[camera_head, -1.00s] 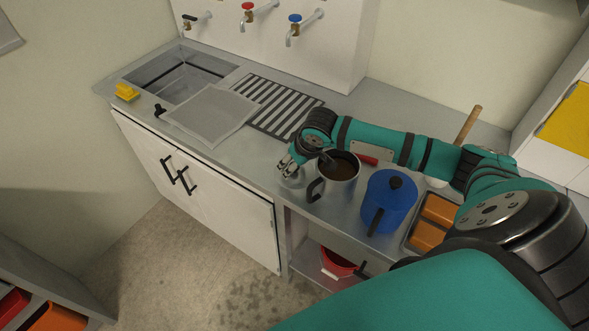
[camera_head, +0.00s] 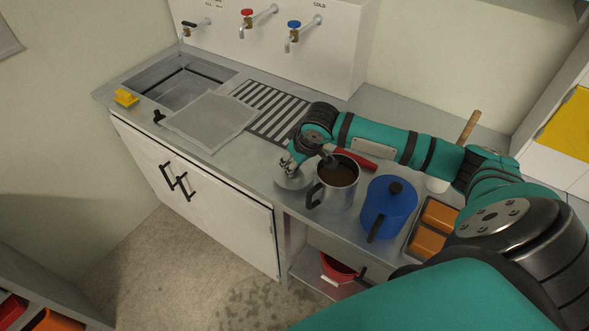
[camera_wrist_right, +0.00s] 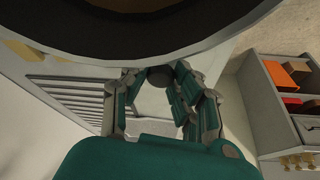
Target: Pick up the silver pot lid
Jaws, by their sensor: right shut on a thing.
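The silver pot lid (camera_head: 294,181) is a small pale metal disc at the counter's front edge, left of the silver pot. My right gripper (camera_head: 288,163) is over the lid. In the right wrist view its fingers (camera_wrist_right: 160,82) are shut on the lid's small dark knob (camera_wrist_right: 160,77). The fingers and arm cover part of the lid. I cannot tell whether the lid touches the counter. The silver pot (camera_head: 340,190), open and holding brown liquid, stands just right of the gripper. My left gripper is not in view.
A blue pot (camera_head: 389,211) with a black-knobbed lid stands right of the silver pot, beside a tray with orange compartments (camera_head: 432,226). A red handle (camera_head: 357,161) lies behind the pot. A sink (camera_head: 182,83) and grey mat (camera_head: 209,122) are left. The counter between mat and lid is clear.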

